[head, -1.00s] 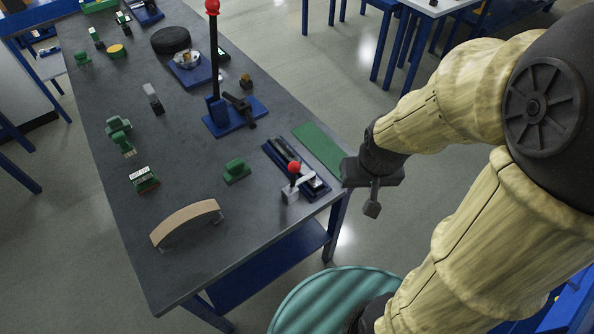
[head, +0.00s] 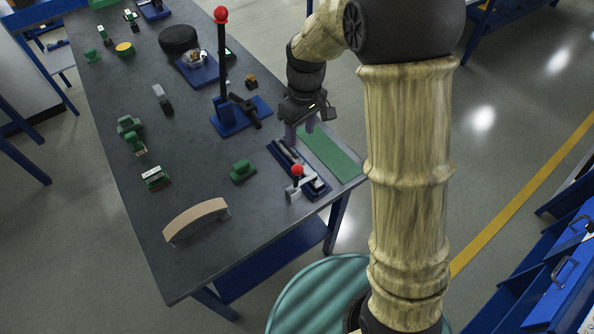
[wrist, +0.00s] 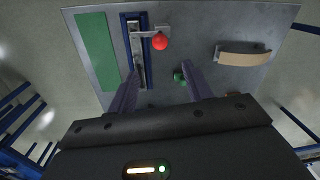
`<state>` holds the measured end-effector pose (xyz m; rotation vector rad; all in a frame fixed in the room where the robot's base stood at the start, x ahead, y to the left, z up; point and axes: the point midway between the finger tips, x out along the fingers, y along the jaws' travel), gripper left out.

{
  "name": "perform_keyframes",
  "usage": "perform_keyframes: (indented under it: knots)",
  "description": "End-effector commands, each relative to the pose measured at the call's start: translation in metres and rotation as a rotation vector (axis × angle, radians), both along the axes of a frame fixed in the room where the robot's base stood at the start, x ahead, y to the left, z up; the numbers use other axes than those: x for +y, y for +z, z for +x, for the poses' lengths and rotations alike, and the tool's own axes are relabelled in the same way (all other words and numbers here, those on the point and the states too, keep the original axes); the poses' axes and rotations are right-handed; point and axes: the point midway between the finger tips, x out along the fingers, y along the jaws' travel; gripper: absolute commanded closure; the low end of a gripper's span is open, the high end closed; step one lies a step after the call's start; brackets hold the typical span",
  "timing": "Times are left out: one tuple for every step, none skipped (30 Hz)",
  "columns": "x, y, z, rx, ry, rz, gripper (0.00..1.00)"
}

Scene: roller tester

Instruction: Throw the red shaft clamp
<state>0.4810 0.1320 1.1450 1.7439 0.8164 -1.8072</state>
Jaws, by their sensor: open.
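The shaft clamp is a small grey clamp with a red ball knob (head: 297,170), mounted at the near end of a blue base with a grey rail (head: 306,178) near the table's right edge. In the wrist view the red knob (wrist: 159,41) is near the top middle, beyond my fingers. My gripper (head: 298,133) is above the table, past the far end of the blue base, apart from the knob. In the wrist view my gripper (wrist: 158,88) is open, with its two fingers spread and nothing between them.
A green mat (head: 331,155) lies right of the base. A blue stand with a tall post (head: 222,60) and red ball rises behind it. A green block (head: 243,171) and a tan arch (head: 196,217) are to the left. A teal round top (head: 315,297) is in front.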

Motion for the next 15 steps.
perform_keyframes:
  knots:
    - [0.0, 0.0, 0.0, -0.001, -0.001, 0.001, 0.5]
    - [0.0, 0.0, 0.0, -0.001, -0.002, 0.0, 0.5]
    - [0.0, 0.0, 0.0, -0.001, -0.002, 0.0, 0.5]
    - [-0.001, 0.0, 0.0, -0.001, -0.002, 0.0, 0.5]
    - [0.0, -0.001, 0.0, -0.001, -0.002, 0.0, 0.5]
    - [0.0, -0.001, 0.0, -0.001, -0.003, 0.0, 0.5]
    - [0.0, -0.002, 0.0, -0.001, -0.003, 0.0, 0.5]
    - [0.0, -0.004, -0.001, 0.0, -0.003, 0.0, 0.5]
    - [0.0, -0.006, -0.001, 0.001, -0.003, -0.001, 0.5]
    - [0.0, -0.008, -0.001, 0.002, -0.003, 0.0, 0.5]
    - [0.0, -0.011, -0.001, 0.001, -0.003, -0.001, 0.5]
    - [0.0, -0.015, -0.001, 0.002, -0.004, 0.0, 0.5]
    - [0.0, -0.019, -0.002, 0.002, -0.004, -0.001, 0.5]
    - [0.001, -0.024, -0.002, 0.002, -0.004, -0.001, 0.5]
    - [0.001, -0.03, -0.003, 0.003, -0.004, -0.002, 0.5]
